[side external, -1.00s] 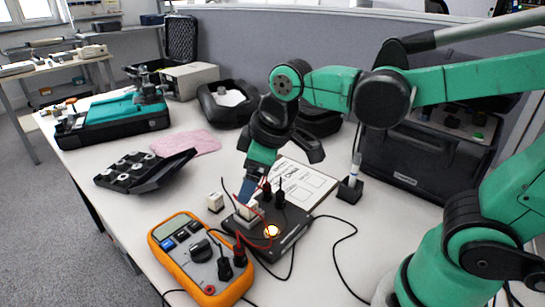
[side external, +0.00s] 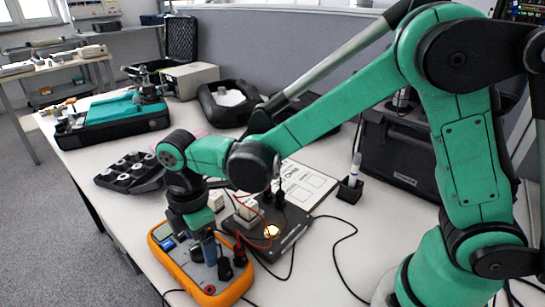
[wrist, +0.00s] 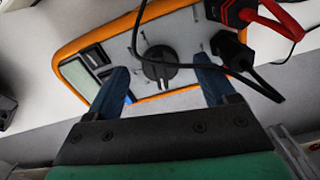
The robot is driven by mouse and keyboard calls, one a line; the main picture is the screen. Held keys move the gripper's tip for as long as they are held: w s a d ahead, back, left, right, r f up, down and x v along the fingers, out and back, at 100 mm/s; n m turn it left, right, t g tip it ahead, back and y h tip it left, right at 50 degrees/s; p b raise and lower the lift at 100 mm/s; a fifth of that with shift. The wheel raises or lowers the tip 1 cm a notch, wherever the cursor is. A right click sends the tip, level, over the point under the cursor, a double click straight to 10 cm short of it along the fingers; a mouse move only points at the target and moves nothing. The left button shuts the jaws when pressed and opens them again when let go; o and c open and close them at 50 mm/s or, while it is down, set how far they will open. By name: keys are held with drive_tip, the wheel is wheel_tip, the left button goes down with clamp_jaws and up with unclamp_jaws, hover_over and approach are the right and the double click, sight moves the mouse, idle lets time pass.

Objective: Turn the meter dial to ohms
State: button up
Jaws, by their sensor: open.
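The orange multimeter (side external: 176,271) lies face up at the front of the table. It also shows in the wrist view (wrist: 67,50). Its round black dial (wrist: 160,66) sits on the grey face, with a raised bar across it. My gripper (side external: 205,255) is above the meter. In the wrist view my gripper (wrist: 165,82) is open, with one blue finger on each side of the dial and a gap between each finger and the dial. Black and red probe plugs (wrist: 233,48) are in the meter beside the right finger. The dial is mostly hidden in the side view.
A dark board (side external: 285,243) with a lit lamp and red and black leads stands right of the meter. A paper form (side external: 308,186) and a pen holder (side external: 350,189) are behind it. A black parts tray (side external: 121,172) is at left. Leads cross near the right finger.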

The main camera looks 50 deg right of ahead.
drive_tip(key=shift+f, duration=0.35)
clamp_jaws()
drive_tip(key=shift+m, duration=1.9)
drive_tip(key=shift+s+m, duration=0.1)
drive_tip(key=shift+m, duration=1.8)
